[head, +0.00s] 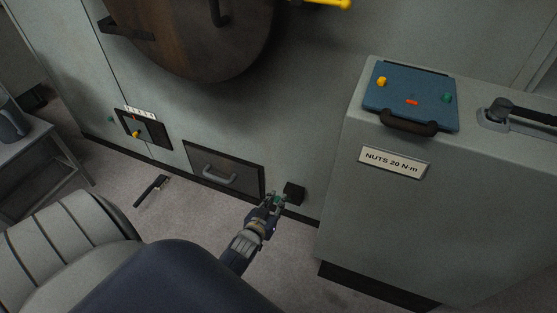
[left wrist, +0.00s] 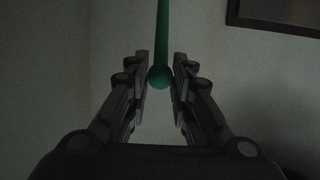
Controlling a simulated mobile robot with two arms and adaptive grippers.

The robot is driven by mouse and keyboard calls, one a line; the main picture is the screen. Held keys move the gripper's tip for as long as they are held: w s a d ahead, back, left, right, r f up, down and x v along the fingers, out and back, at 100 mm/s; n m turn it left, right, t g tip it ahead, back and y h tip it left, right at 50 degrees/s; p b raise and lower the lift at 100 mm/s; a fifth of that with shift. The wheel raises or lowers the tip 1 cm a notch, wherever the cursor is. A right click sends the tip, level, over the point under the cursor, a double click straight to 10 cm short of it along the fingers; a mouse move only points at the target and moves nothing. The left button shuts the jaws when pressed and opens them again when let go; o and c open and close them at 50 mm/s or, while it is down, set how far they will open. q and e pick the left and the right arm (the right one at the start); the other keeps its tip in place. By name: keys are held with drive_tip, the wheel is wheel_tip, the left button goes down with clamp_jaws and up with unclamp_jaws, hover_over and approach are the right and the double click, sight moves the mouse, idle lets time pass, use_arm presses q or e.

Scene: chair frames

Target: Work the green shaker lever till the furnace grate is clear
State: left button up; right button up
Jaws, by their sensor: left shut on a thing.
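The green shaker lever (left wrist: 162,35) runs up the middle of the left wrist view, with a round green knob (left wrist: 160,78) at its near end. My left gripper (left wrist: 160,88) has a finger on each side of the knob and is shut on it. In the head view the left gripper (head: 275,201) is low at the furnace front, beside a small black block (head: 294,193), and a bit of green shows between its fingers. Most of the lever is hidden there. The furnace grate itself is not visible. My right gripper is not in view.
A dark drawer or door with a grey handle (head: 219,176) is just left of the gripper. A grey cabinet (head: 400,210) with a "NUTS 20 N·m" label (head: 394,163) stands close on the right. A black-handled tool (head: 151,190) lies on the floor at left.

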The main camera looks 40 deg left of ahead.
use_arm(q)
drive_tip(key=shift+f, duration=0.1)
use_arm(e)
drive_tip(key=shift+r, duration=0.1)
use_arm(q)
drive_tip(key=shift+w, duration=0.15)
drive_tip(key=w, duration=0.1)
drive_tip(key=w+r, duration=0.1)
drive_tip(key=w+a+r, duration=0.1)
drive_tip(key=shift+w+p, duration=0.3)
drive_tip(key=shift+w+a+r, duration=0.2)
drive_tip(key=shift+w+r, duration=0.15)
drive_tip(key=shift+w, duration=0.45)
drive_tip(key=shift+w+a+r, duration=0.15)
drive_tip(key=shift+w+r, duration=0.2)
drive_tip(key=shift+w, duration=0.5)
drive_tip(key=shift+w+a+r, duration=0.2)
drive_tip(key=shift+w+r, duration=0.15)
drive_tip(key=shift+w, duration=0.45)
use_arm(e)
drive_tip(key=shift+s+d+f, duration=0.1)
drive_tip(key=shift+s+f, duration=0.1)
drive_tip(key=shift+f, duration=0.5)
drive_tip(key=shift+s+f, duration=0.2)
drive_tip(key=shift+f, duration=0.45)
use_arm(q)
drive_tip(key=shift+w, duration=0.1)
